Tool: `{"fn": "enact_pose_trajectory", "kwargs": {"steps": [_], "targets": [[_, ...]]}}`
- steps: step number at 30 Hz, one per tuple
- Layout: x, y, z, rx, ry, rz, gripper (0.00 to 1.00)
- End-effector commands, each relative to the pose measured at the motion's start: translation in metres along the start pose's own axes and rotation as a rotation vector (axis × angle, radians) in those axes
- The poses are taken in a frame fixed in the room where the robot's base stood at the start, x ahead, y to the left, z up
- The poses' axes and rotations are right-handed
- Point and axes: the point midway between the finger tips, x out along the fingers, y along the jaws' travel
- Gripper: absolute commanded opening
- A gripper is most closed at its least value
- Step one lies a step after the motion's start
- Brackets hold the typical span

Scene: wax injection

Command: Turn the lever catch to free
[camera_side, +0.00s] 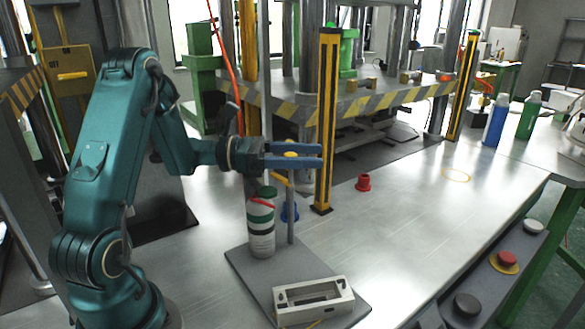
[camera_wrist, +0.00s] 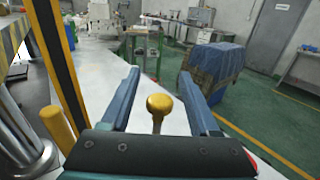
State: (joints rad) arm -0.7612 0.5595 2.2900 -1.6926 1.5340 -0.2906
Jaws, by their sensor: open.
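My gripper (camera_side: 318,155) has two blue fingers that point right, held level above a grey base plate (camera_side: 246,262). It is open. In the wrist view the fingers of my gripper (camera_wrist: 159,76) stand apart on either side of a golden knob (camera_wrist: 159,104) on a short stem, with gaps on both sides. The yellow knob (camera_side: 291,154) also shows between the fingers in the side view, above a thin grey post (camera_side: 291,222). A yellow bar (camera_side: 280,178) sits just below the fingers. I cannot tell for certain which part is the lever catch.
A white bottle with a green cap (camera_side: 261,235) stands close to the post. A white metal frame (camera_side: 313,300) lies on the plate. A yellow-black pillar (camera_side: 326,120) rises just behind the fingertips.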

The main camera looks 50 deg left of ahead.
Motion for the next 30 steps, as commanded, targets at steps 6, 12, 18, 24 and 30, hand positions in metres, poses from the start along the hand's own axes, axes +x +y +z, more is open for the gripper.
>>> {"fn": "enact_pose_trajectory", "kwargs": {"steps": [6, 12, 18, 24, 30], "targets": [[0.0026, -0.0001, 0.0000, 0.000, 0.000, 0.000, 0.62], [0.0025, -0.0001, 0.0001, 0.000, 0.000, 0.000, 0.20], [0.0024, 0.0000, 0.0002, 0.001, -0.001, -0.004, 0.00], [0.0025, -0.0014, 0.0009, 0.005, -0.005, -0.086, 0.00], [0.0021, -0.0041, 0.0008, 0.003, -0.002, -0.137, 0.00]]}}
